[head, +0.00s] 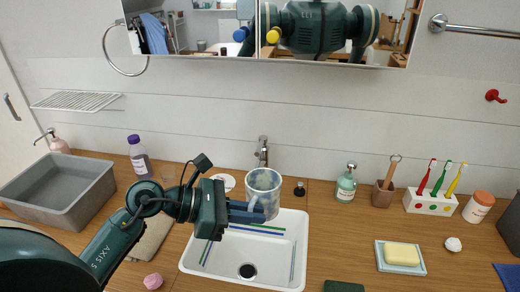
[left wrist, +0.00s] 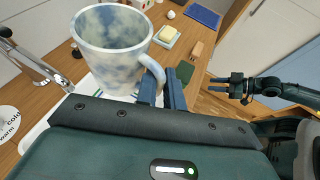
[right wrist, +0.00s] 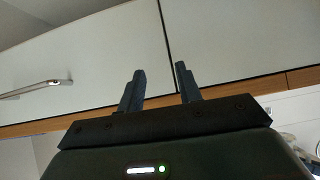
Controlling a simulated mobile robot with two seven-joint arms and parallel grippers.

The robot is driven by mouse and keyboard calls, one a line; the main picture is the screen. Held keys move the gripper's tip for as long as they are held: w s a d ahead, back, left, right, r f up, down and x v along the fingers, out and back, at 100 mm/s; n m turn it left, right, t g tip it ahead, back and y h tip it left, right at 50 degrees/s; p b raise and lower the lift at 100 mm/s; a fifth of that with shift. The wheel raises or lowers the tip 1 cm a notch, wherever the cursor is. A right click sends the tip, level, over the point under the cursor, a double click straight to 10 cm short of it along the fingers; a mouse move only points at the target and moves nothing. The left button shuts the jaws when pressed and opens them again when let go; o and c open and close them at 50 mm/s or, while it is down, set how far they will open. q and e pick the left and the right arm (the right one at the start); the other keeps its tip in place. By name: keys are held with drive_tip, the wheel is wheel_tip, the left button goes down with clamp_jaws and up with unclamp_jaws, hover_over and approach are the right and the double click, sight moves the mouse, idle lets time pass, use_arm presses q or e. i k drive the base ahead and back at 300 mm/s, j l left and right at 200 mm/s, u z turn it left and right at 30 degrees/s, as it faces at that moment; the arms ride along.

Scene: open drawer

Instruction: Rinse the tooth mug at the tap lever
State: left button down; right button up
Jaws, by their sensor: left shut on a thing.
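My right gripper (right wrist: 158,88) is open and empty, in front of pale cabinet fronts.
Blue and green strips lie in the sink, around its dark drain (head: 247,271). A soap bottle (head: 346,184), a brush holder (head: 384,196), a toothbrush stand (head: 430,203) and a soap dish (head: 400,258) stand at right. A grey basin (head: 55,190) and purple-capped bottle (head: 139,160) are left.

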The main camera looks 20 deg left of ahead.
sight(262, 139)
drive_tip(key=k+j+u, duration=0.2)
drive_tip(key=k+j, duration=0.25)
drive_tip(key=u, duration=1.15)
drive_tip(key=k+j, duration=0.05)
